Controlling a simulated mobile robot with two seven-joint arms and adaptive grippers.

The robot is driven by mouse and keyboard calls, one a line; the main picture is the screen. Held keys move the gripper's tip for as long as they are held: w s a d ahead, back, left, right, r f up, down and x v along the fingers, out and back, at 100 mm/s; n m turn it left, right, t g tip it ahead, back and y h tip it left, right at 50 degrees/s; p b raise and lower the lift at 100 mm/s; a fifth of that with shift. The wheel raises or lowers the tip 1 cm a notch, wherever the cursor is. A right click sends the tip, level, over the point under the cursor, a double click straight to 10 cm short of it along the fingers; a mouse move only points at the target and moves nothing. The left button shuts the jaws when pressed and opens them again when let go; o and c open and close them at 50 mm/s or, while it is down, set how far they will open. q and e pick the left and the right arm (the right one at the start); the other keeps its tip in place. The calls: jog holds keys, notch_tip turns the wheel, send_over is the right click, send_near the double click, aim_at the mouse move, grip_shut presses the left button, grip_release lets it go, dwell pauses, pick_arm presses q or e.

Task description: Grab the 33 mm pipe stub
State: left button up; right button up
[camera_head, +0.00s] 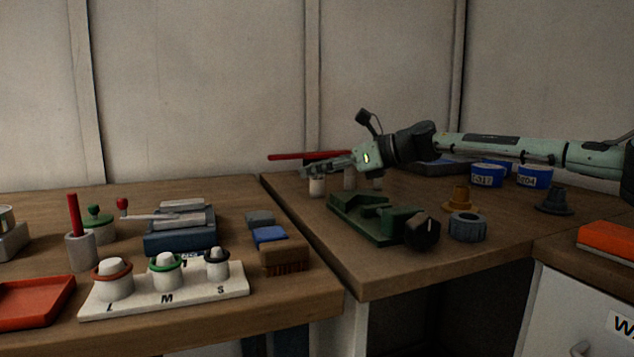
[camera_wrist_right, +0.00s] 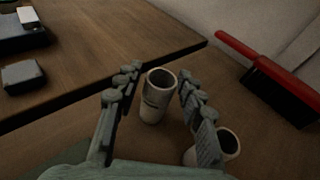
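Several pale pipe stubs stand upright on the right-hand bench; one stub (camera_head: 317,186) is below my right gripper (camera_head: 312,171), with another stub (camera_head: 349,178) to its right. In the right wrist view, a stub (camera_wrist_right: 153,108) with dark marking shows between the spread fingers of my right gripper (camera_wrist_right: 159,74), with gaps on both sides. A second stub (camera_wrist_right: 230,143) is partly hidden behind the right finger. I cannot read which stub is 33 mm. My right gripper is open and empty. My left gripper is not in view.
A red-handled brush (camera_wrist_right: 265,75) lies behind the stubs. A green fixture (camera_head: 365,218) stands in front, with a grey ring (camera_head: 467,227) and blue tubs (camera_head: 487,175) to the right. A seam separates this bench from the left bench.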

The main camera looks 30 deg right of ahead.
jog(key=shift+c, duration=0.6)
jog(key=c, duration=0.6)
jog(key=shift+r, duration=0.1)
